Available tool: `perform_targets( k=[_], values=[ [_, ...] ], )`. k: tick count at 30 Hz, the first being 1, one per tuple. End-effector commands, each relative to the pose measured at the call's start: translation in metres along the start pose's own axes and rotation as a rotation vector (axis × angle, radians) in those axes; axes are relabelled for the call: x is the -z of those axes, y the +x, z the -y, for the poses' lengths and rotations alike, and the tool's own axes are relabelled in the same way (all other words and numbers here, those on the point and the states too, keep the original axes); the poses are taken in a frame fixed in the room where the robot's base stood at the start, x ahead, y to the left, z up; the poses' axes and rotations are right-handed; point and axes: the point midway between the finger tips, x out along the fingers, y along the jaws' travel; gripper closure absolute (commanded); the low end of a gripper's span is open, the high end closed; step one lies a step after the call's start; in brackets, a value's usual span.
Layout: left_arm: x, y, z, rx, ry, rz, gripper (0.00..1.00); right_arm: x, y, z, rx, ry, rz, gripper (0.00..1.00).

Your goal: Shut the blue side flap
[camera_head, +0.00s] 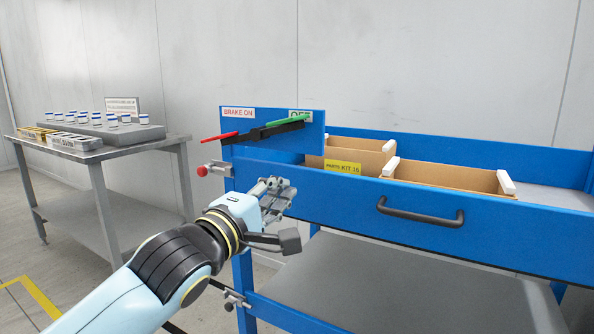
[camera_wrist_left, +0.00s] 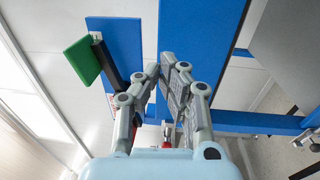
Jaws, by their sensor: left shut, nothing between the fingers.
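A blue panel (camera_head: 240,125) stands upright at the left end of the blue cart. It bears a "BRAKE ON" label, an "OFF" label and a black lever with a green grip and a red tip. I cannot tell for sure whether this panel is the side flap. My left gripper (camera_head: 280,190) is shut and empty, low in front of the panel, close to the cart's left front corner. In the left wrist view, the left gripper (camera_wrist_left: 167,65) points between the blue panel (camera_wrist_left: 115,35) and a long blue cart part (camera_wrist_left: 205,45). Contact cannot be made out.
The blue cart's front wall (camera_head: 340,204) has a dark handle (camera_head: 420,212). Cardboard bins (camera_head: 445,178) stand inside. A red knob (camera_head: 202,171) sticks out at the cart's left corner. A grey table (camera_head: 95,152) with bottles stands at the left. Floor shows between.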

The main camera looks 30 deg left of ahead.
Motion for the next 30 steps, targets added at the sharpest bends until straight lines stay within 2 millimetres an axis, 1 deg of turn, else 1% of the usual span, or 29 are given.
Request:
perform_targets(
  k=[1,3,6,9,15,26,30],
  values=[
    [0.0,0.012,-0.002,-0.003,-0.003,-0.001,1.0,0.0,-0.001,0.001,0.001,0.0,-0.001,0.62],
    [0.0,0.026,-0.001,-0.002,-0.002,-0.001,1.0,0.0,-0.001,0.001,0.001,0.0,-0.002,0.62],
    [0.0,0.042,0.001,-0.001,-0.002,-0.001,1.0,0.0,0.001,0.001,0.001,0.0,-0.001,0.62],
    [0.0,0.054,0.002,0.001,-0.001,0.0,1.0,0.001,0.003,0.001,0.001,0.0,-0.001,0.62],
    [0.0,0.065,0.002,0.002,0.0,0.0,1.0,0.001,0.004,0.001,0.001,0.0,0.004,0.62],
    [0.0,0.067,0.0,0.001,0.0,0.0,1.0,0.003,0.002,-0.003,-0.003,-0.001,0.0,0.62],
    [0.0,0.082,-0.005,-0.001,-0.001,0.0,1.0,0.006,-0.009,-0.005,-0.005,-0.002,-0.017,0.62]
  ],
)
